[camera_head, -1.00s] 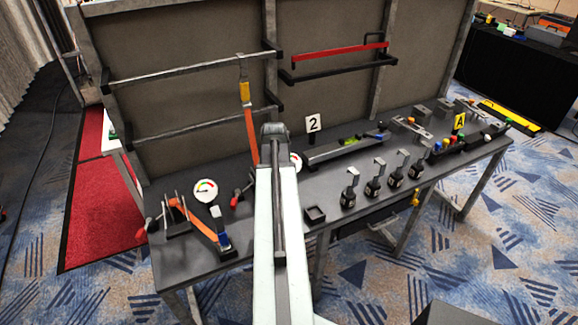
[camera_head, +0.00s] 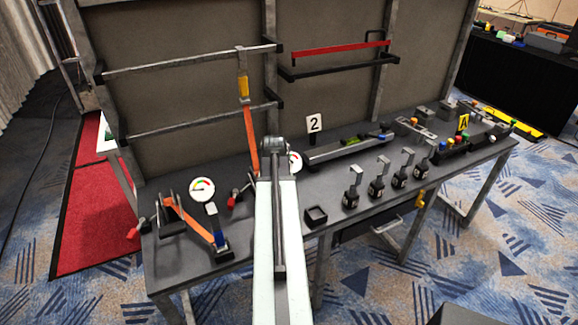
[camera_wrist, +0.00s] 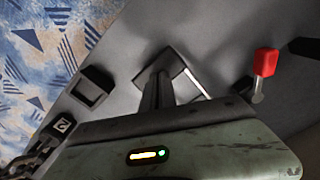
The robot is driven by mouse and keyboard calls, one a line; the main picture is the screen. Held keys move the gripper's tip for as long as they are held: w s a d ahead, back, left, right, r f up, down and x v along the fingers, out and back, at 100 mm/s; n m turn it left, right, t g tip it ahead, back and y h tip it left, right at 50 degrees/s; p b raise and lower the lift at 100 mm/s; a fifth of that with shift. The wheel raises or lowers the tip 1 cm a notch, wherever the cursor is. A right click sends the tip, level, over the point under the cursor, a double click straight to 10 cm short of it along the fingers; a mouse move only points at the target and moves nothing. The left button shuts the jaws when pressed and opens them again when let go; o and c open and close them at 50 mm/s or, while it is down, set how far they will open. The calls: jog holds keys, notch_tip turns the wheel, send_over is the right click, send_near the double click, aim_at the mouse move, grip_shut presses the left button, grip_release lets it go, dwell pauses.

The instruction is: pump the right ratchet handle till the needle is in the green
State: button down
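Two gauges with white dials stand on the bench. The left one (camera_head: 202,189) shows whole; the right one (camera_head: 295,160) is mostly behind my arm, and its needle cannot be read. An orange strap (camera_head: 251,135) runs down from the wall rail behind my arm, where the right ratchet and handle are hidden. The left ratchet (camera_head: 172,215) has its own orange strap. My gripper in the wrist view (camera_wrist: 158,95) is over the grey bench, with a dark prong and a plate with a white edge ahead; its finger opening is unclear. A red-gripped lever (camera_wrist: 265,62) is to its right.
A small black tray (camera_head: 316,216) lies right of my arm; it also shows in the wrist view (camera_wrist: 92,88). Another red-gripped lever (camera_head: 133,233) is at the left end.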

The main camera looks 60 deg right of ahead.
jog(key=shift+f, duration=0.55)
notch_tip(320, 180, up, 10)
jog(key=p, duration=0.9)
jog(key=shift+p, duration=0.35)
jog(key=shift+r, duration=0.1)
jog(key=w+a+n, duration=0.6)
jog(key=w+a, duration=1.3)
jog(key=a, duration=0.2)
jog(key=w+a+n, duration=0.2)
jog(key=a+n, duration=0.5)
jog(key=a, duration=2.2)
jog(key=shift+w+a, duration=0.2)
jog(key=shift+w, duration=0.05)
